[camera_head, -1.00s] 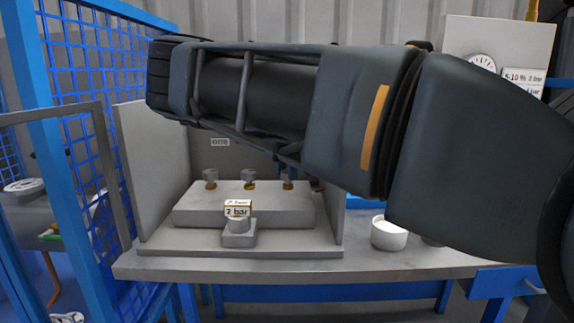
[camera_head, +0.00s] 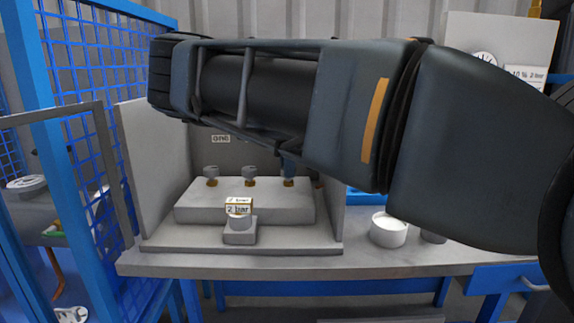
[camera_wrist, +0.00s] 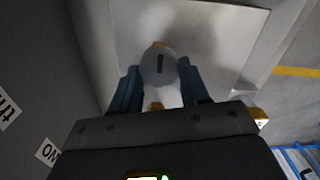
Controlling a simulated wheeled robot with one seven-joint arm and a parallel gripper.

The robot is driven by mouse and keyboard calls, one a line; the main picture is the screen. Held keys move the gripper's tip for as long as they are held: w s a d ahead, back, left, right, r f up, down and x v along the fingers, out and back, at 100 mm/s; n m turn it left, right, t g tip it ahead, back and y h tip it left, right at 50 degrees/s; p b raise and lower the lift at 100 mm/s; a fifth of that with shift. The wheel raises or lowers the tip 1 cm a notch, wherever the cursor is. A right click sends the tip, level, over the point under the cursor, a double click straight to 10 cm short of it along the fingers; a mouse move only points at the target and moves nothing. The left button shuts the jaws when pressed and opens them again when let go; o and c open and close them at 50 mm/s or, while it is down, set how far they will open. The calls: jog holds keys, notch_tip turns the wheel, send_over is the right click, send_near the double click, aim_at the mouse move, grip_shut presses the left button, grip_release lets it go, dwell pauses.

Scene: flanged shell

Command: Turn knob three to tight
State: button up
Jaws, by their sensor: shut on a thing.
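A grey block (camera_head: 245,206) stands in an open grey housing on the bench, with a row of small grey knobs on brass stems along its top. The left knob (camera_head: 211,171) and the middle knob (camera_head: 249,171) are free. My gripper (camera_head: 289,168) reaches down from above to the third knob from the left (camera_head: 289,182), mostly covering it. In the wrist view, my gripper's blue-grey fingers (camera_wrist: 158,88) are closed on both sides of that round knob (camera_wrist: 158,72). A dark line marks its face, and brass shows at its edges.
The housing's left wall (camera_head: 155,170) is close by. A white cup (camera_head: 388,230) stands on the bench to the right. My arm hides much of the background.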

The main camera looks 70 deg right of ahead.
jog(key=o, duration=1.1)
jog(key=shift+c, duration=0.2)
jog(key=shift+r, duration=0.1)
notch_tip(320, 180, up, 8)
jog(key=shift+f, duration=0.15)
